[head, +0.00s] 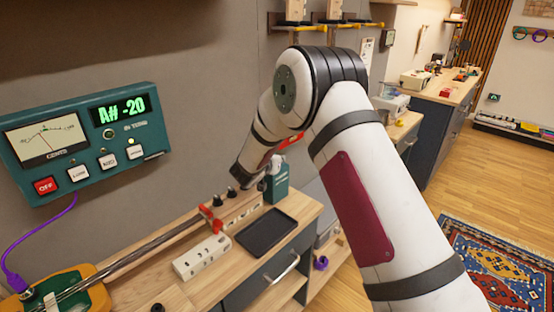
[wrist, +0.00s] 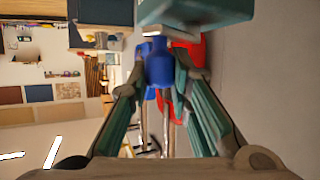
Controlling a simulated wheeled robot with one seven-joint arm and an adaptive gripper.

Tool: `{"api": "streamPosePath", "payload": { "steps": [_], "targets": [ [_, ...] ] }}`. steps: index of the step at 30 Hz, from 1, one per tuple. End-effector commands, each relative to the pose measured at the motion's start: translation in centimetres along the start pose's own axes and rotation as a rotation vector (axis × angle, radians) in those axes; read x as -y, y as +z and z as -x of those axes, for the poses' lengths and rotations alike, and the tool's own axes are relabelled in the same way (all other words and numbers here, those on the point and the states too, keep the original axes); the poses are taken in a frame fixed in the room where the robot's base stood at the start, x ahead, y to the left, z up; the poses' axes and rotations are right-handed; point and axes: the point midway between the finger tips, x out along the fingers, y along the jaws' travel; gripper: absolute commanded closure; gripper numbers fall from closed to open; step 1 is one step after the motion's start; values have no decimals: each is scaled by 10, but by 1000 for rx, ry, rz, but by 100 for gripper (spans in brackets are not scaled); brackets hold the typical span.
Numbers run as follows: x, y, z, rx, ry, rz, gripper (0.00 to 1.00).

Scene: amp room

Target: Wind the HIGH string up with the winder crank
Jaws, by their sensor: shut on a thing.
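My gripper (wrist: 160,75) is shut on a blue cylindrical piece (wrist: 160,66) in the wrist view. It looks like the winder crank's handle, but I cannot be sure. A red part (wrist: 193,50) shows just behind it. In the head view my arm hides most of the gripper, which is low beside the dark green box. The string rig (head: 150,245) runs along the bench, with black knobs (head: 232,192) and red pieces (head: 215,226) near its right end. Whether the crank sits on a peg is hidden. The tuner display (head: 120,109) reads A# -20 in green.
A dark tray (head: 266,232) and a pale block with holes (head: 202,257) lie on the bench in front of the rig. The green box (head: 280,185) stands close to my gripper. The wall is close behind. Open wooden floor (head: 420,215) lies to the right.

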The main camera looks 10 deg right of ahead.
Motion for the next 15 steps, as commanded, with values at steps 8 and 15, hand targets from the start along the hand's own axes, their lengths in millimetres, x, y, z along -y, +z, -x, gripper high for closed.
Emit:
{"api": "streamPosePath", "payload": {
  "steps": [8, 15],
  "targets": [
    [2, -1, 0, -1, -5, 1, 72],
    [1, 0, 0, 0, -3, 1, 60]
  ]
}}
